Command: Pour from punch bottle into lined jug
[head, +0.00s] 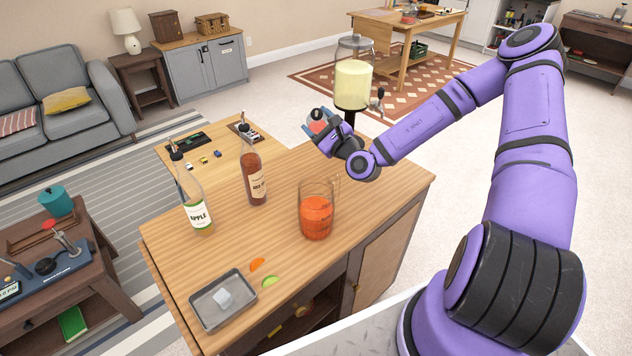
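The lined jug (316,219) is clear glass with a handle and stands upright on the wooden counter. My gripper (319,122) is behind the jug and above the counter's back part. Its blue fingers are around a small, reddish, clear-walled thing with a dark top, which looks like the punch bottle (317,126). It is seen small and partly hidden by the fingers, so its label and exact tilt cannot be told. It is apart from the jug.
An apple bottle (197,212) and an amber bottle (254,181) stand left of the jug. A grey metal tray (241,308) with ice, an orange slice (257,265) and a lime slice (270,282) lie in front. A drink dispenser (353,82) stands behind my gripper.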

